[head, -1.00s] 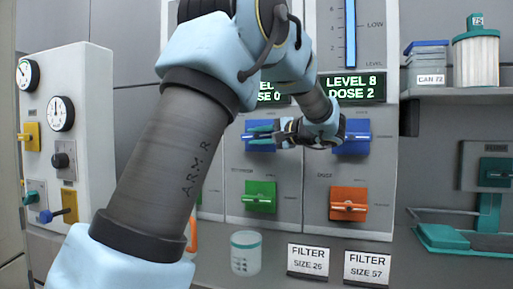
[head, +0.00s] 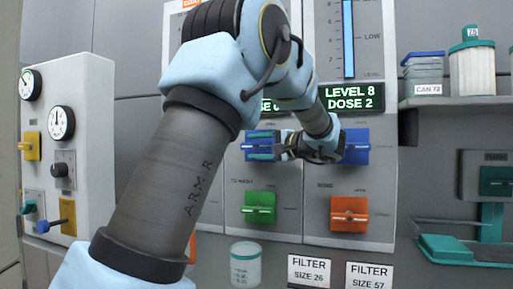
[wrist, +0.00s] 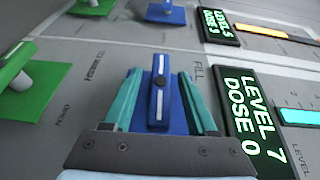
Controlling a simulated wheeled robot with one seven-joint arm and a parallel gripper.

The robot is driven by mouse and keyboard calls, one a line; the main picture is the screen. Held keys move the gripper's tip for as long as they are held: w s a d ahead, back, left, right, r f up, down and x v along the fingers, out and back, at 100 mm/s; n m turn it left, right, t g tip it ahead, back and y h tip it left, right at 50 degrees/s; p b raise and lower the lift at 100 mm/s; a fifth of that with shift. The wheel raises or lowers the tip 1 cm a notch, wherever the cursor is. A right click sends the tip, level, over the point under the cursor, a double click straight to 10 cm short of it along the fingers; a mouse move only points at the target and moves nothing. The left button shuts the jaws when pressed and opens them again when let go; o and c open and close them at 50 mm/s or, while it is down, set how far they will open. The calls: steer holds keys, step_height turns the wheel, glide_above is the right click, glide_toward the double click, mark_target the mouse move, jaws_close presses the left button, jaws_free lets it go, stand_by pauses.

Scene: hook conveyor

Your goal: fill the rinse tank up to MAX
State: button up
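The left blue valve (head: 259,154) is on the wall panel under a mostly hidden display. In the wrist view this blue valve (wrist: 160,95), marked FILL, has its bar handle pointing along my fingers. My gripper (wrist: 160,85) is open, with one teal finger on each side of the handle and a gap on both sides. In the head view my gripper (head: 265,146) is in front of the same valve. The display beside it (wrist: 252,125) reads LEVEL 7, DOSE 0. The tank's name and MAX mark are not readable; my arm hides much of the left gauge.
A second blue valve (head: 355,148) sits close on the right, under a display (head: 351,97) reading LEVEL 8, DOSE 2. A green valve (head: 259,208) and an orange valve (head: 348,214) are below. A clear cup (head: 245,263) and filter signs stand underneath.

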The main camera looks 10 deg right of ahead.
steer(key=v, duration=1)
steer(key=shift+s+d+b, duration=0.2)
steer(key=shift+s+b, duration=0.1)
stand_by(1.0)
